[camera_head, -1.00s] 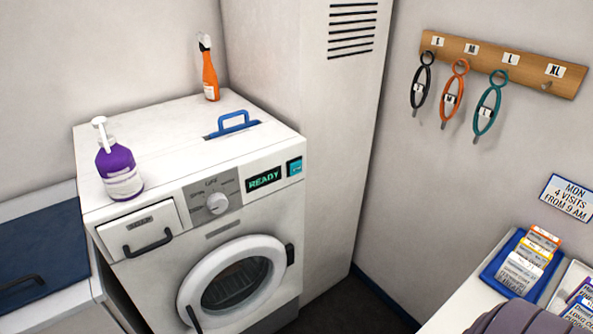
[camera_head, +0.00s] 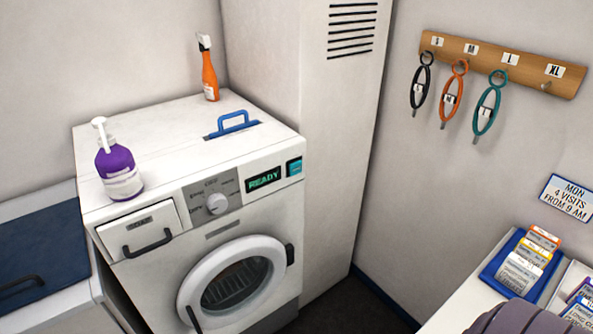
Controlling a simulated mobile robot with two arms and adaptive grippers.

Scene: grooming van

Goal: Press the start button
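The washing machine (camera_head: 205,235) stands against the back wall with its round door (camera_head: 235,285) closed. Its green display (camera_head: 264,179) reads READY. A small teal button (camera_head: 294,167) sits on the front panel just right of the display; its label is too small to read. A silver dial (camera_head: 216,203) is left of the display, and the drawer with a dark handle (camera_head: 147,243) is at the far left of the panel. Neither gripper shows in the head view.
Loops hang from a wooden rack (camera_head: 505,63). A blue tray (camera_head: 497,262) holds cards.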

